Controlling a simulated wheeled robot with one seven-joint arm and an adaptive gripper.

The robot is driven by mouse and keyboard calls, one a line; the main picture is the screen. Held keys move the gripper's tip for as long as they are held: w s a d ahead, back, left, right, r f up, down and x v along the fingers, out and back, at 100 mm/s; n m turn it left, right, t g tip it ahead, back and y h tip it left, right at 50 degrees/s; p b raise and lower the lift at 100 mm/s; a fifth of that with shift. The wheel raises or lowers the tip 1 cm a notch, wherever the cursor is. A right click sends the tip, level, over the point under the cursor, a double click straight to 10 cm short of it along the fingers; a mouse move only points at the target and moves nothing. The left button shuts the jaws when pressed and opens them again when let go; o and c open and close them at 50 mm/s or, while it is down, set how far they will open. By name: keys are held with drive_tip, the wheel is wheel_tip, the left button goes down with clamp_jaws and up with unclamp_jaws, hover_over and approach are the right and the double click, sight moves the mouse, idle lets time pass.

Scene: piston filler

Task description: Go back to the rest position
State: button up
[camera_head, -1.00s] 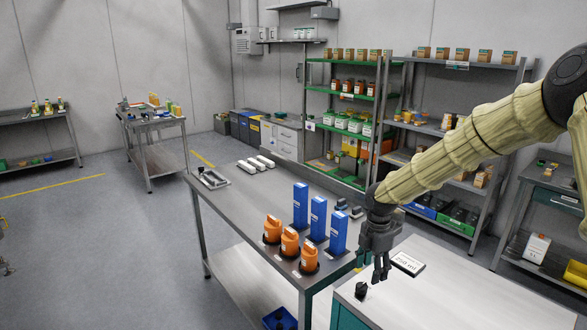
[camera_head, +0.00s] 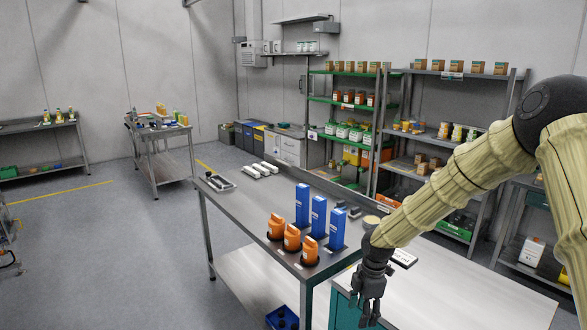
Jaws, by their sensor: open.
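My gripper (camera_head: 369,312) hangs at the end of my sleeved arm in the lower right of the head view. Its dark fingers point down and stand apart, with nothing seen between them. It is over the near left corner of the white-topped bench (camera_head: 470,290). A label plate (camera_head: 404,258) lies on that bench, partly hidden behind my arm.
Left of my gripper, a steel table (camera_head: 245,205) holds orange bottles (camera_head: 292,238), blue boxes (camera_head: 319,217) and a small tray (camera_head: 220,182). Stocked shelves (camera_head: 440,75) stand behind. A further table (camera_head: 165,130) stands back left.

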drive_tip(key=s+a+f+m+y+b, duration=0.15)
drive_tip(key=s+f+m, duration=0.35)
drive_tip(key=s+f, duration=0.6)
drive_tip(key=s+a+f+m, duration=0.2)
drive_tip(key=s+f+m, duration=0.3)
drive_tip(key=s+f, duration=0.55)
drive_tip(key=s+d+f+m+h, duration=0.1)
drive_tip(key=s+m, duration=0.4)
drive_tip(key=s, duration=0.6)
drive_tip(key=s+d+f+m+h+b, duration=0.1)
drive_tip(key=s+d+f+m, duration=0.3)
drive_tip(key=s, duration=0.7)
drive_tip(key=shift+s+d+m, duration=0.2)
drive_tip(key=shift+d+m, duration=0.5)
drive_tip(key=shift+m, duration=0.1)
drive_tip(key=shift+h, duration=0.25)
